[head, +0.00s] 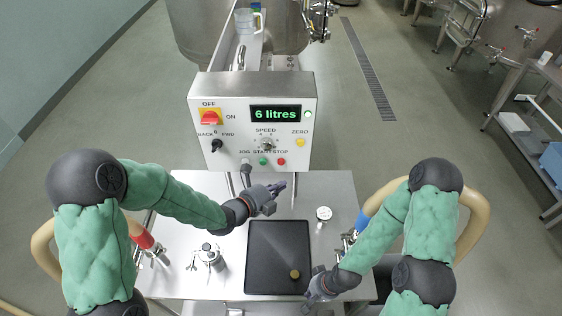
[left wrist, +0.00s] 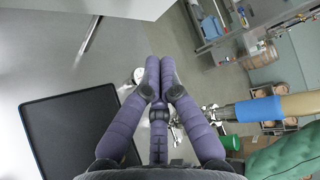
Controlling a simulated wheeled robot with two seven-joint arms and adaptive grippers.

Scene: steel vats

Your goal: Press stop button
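The red stop button (head: 281,161) is at the lower right of the white control panel (head: 222,135), under the STOP label. The green start button (head: 262,161) is just left of it. My left gripper (head: 284,187) is in front of and below the panel, apart from the stop button. In the left wrist view its purple fingers (left wrist: 160,68) are together with nothing between them. My right gripper (head: 309,296) is low, by the front right corner of the black tray; its fingers are too small to judge.
The panel display (head: 275,114) reads 6 litres. A red-on-yellow OFF/ON switch (head: 209,117) and a yellow zero button (head: 300,142) are on the panel. The black tray (head: 262,240) lies on the steel table (head: 180,240) with a small brass-coloured round piece (head: 295,274).

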